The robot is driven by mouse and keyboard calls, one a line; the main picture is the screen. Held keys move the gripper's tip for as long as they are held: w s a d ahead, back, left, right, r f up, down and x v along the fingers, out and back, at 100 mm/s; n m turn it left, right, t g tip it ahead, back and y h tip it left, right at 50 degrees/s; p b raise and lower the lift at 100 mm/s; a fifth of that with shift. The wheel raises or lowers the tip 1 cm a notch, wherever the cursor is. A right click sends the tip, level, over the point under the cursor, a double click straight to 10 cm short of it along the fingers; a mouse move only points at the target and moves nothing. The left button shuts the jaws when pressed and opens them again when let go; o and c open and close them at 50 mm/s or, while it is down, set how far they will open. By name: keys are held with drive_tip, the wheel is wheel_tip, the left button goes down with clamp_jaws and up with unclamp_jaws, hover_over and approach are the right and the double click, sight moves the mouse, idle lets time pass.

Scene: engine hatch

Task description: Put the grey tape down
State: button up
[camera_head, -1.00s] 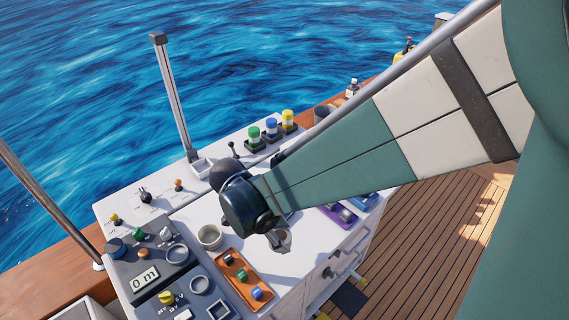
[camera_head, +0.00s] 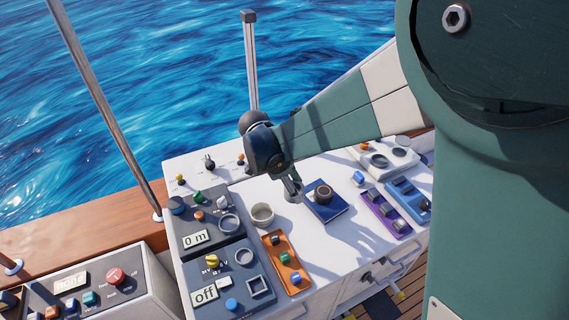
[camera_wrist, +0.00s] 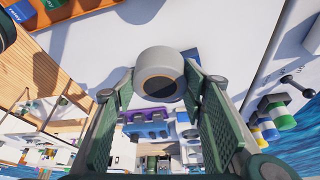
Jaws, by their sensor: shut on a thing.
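The grey tape (camera_wrist: 160,60) is a thick roll with a tan inner ring. In the wrist view it sits between the fingertips of my gripper (camera_wrist: 162,76), which is shut on it. In the head view my gripper (camera_head: 289,184) hangs over the white console top (camera_head: 327,245), just left of a dark blue book-like block. The tape shows there only as a small grey shape, partly hidden. I cannot tell whether it touches the top.
Purple (camera_head: 385,216) and blue (camera_head: 408,202) panels are to the right. Bare white top lies in front.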

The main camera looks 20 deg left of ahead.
drive_tip(key=w+a+n, duration=0.1)
drive_tip(key=w+a, duration=0.2)
drive_tip(key=a, duration=0.3)
drive_tip(key=w+a+n+t, duration=0.1)
drive_tip(key=w+a, duration=0.3)
drive_tip(key=a, duration=0.2)
drive_tip(key=shift+f+n+y, duration=0.2)
drive_tip(key=shift+n+y, duration=0.1)
drive_tip(key=shift+n, duration=0.1)
drive_tip(key=shift+a, duration=0.1)
drive_tip(key=shift+f, duration=3.1)
drive_tip(key=shift+f, duration=0.1)
drive_tip(key=shift+f, duration=1.8)
drive_tip(key=shift+f, duration=0.1)
drive_tip(key=o, duration=0.9)
drive_tip(key=shift+o, duration=0.2)
